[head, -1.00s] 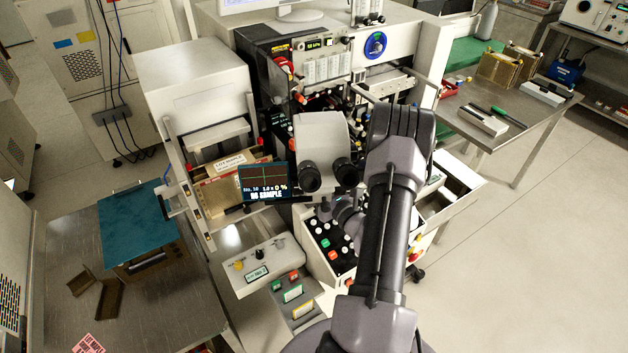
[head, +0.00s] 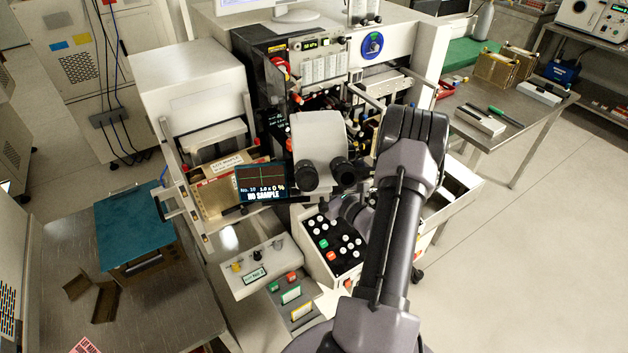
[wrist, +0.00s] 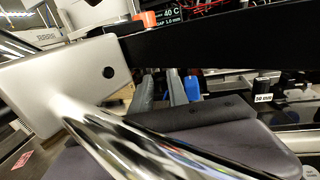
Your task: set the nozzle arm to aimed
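The wire bonder (head: 318,140) stands in the middle of the head view, with a two-eyepiece microscope (head: 325,175) at its front. I cannot pick out the nozzle arm with certainty in either view. My arm reaches over the bonder's right front and hides part of it; my gripper is hidden there. In the wrist view my gripper (wrist: 163,92) shows two grey fingertips, apart, with nothing visible between them. A shiny metal rod (wrist: 135,135) crosses close in front of the wrist camera. A black bar (wrist: 225,40) and a pale metal box (wrist: 65,75) lie beyond.
A screen reading NO SAMPLE (head: 263,183) stands left of the microscope. A button panel (head: 335,245) and a control box (head: 255,267) are below. A side table (head: 150,310) is at left, and a metal bench (head: 505,125) at right. The floor at right is clear.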

